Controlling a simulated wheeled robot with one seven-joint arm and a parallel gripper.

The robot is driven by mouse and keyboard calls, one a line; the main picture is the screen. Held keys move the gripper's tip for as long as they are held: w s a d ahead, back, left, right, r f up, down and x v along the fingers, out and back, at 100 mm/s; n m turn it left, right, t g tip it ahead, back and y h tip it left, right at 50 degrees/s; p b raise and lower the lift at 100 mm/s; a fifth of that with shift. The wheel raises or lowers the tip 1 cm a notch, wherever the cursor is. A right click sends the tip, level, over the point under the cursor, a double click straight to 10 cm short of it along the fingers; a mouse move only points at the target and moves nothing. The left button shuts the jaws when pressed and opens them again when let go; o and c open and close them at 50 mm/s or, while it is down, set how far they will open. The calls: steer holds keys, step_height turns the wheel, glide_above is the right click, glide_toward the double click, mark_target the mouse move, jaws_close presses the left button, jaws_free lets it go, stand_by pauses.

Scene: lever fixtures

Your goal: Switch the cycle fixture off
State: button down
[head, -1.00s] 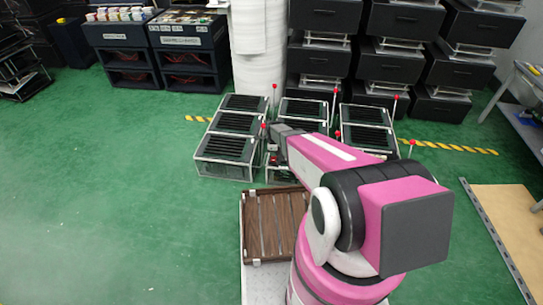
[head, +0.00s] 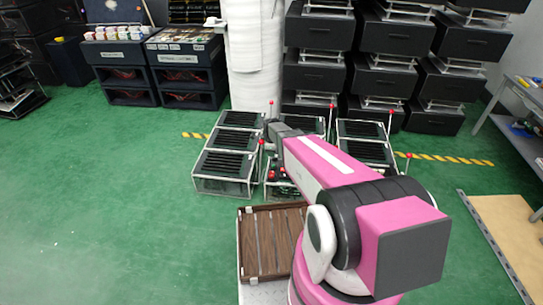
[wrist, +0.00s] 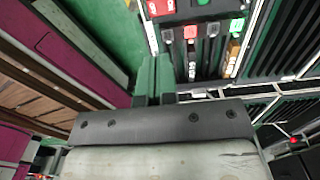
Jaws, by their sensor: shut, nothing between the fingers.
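Several low black slatted fixtures with pale frames stand on the floor in the head view, in a left group (head: 228,160), a middle group partly hidden by my arm, and a right group (head: 362,130). Thin upright levers with red knobs, such as one at the left (head: 261,143) and one at the back (head: 271,103), stand beside them. I cannot tell which is the cycle fixture. My gripper (wrist: 154,72) is shut and empty in the wrist view. It is beside a panel with red, green, black and white parts (wrist: 205,40). Its fingertips are hard to make out in the head view.
A brown slatted tray (head: 246,245) lies near my base. Stacked black drawer units (head: 320,55) and a white wrapped column (head: 252,65) stand behind the fixtures. A bench (head: 520,135) is at the right. Green floor at the left is clear.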

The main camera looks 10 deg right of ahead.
mark_target(271, 173)
steer(key=shift+w, duration=0.15)
steer(key=shift+w+f, duration=0.1)
steer(key=shift+w, duration=0.5)
steer(key=shift+f, duration=0.1)
stand_by(0.4)
step_height(271, 173, down, 14)
steer(key=shift+r, duration=0.1)
stand_by(0.5)
steer(key=shift+d+f, duration=0.1)
steer(key=shift+f, duration=0.15)
steer(key=shift+s, duration=0.1)
